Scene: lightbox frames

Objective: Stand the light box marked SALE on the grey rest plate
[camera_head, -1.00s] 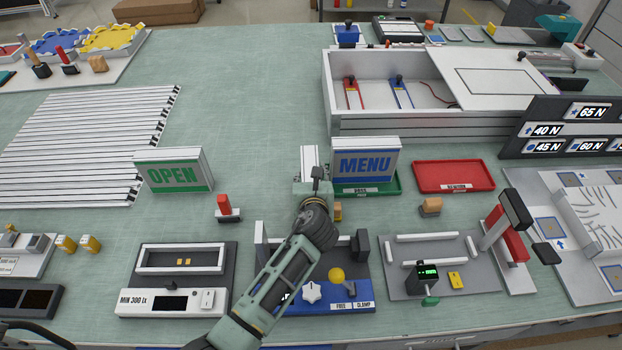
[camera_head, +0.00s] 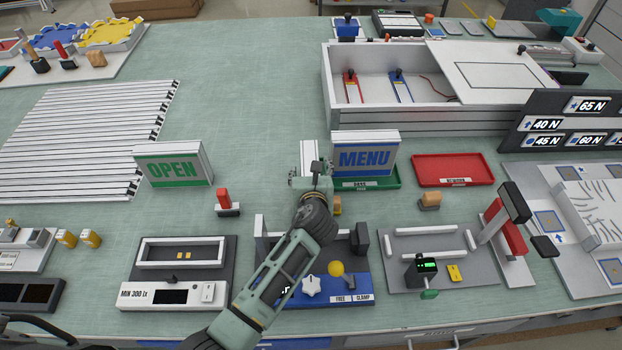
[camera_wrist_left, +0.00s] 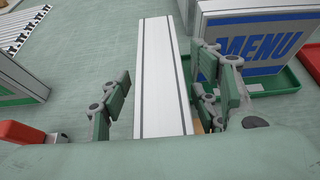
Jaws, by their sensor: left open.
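My left gripper (camera_head: 310,179) is open over the middle of the bench. A narrow white piece with grey edge lines (camera_head: 309,152) lies between and beyond its fingers; the left wrist view shows the piece (camera_wrist_left: 161,70) with a finger on either side. No lettering shows on it, so I cannot tell whether it is the SALE light box. No SALE marking is readable anywhere. A grey plate with white rails (camera_head: 400,277) is at front right; I cannot tell whether it is the rest plate. My right gripper is not in view.
The MENU box (camera_head: 365,158) stands close right of the gripper by a green tray (camera_head: 388,184). The OPEN box (camera_head: 172,170) stands left. A red tray (camera_head: 428,178) is further right. A blue-based fixture (camera_head: 365,290) lies under my arm. The back middle is clear.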

